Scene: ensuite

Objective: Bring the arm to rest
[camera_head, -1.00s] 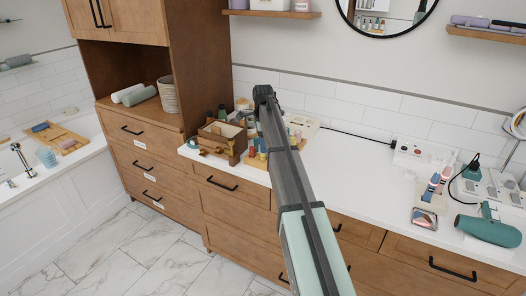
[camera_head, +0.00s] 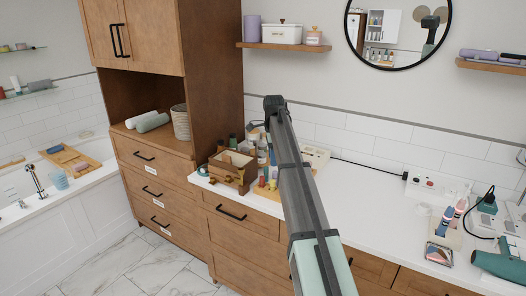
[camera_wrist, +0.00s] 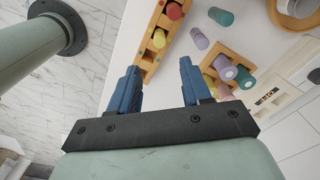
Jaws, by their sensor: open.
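My gripper (camera_wrist: 158,88) shows in the wrist view with its two blue fingers apart and nothing between them. It is above the white counter, close to a wooden tray (camera_wrist: 150,62) that holds red and yellow pieces. In the head view my arm (camera_head: 300,190) reaches up and away over the counter, and its dark wrist hides the gripper. A wooden box (camera_head: 233,168) stands on the counter to the left of the arm.
A wooden rack with coloured pegs (camera_wrist: 222,72) and several loose bottles stand near the gripper. A tall wooden cabinet (camera_head: 212,70) rises left of the counter (camera_head: 375,197). A power strip (camera_head: 424,188), a teal hair dryer (camera_head: 500,264) and cables lie to the right. The middle counter is mostly clear.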

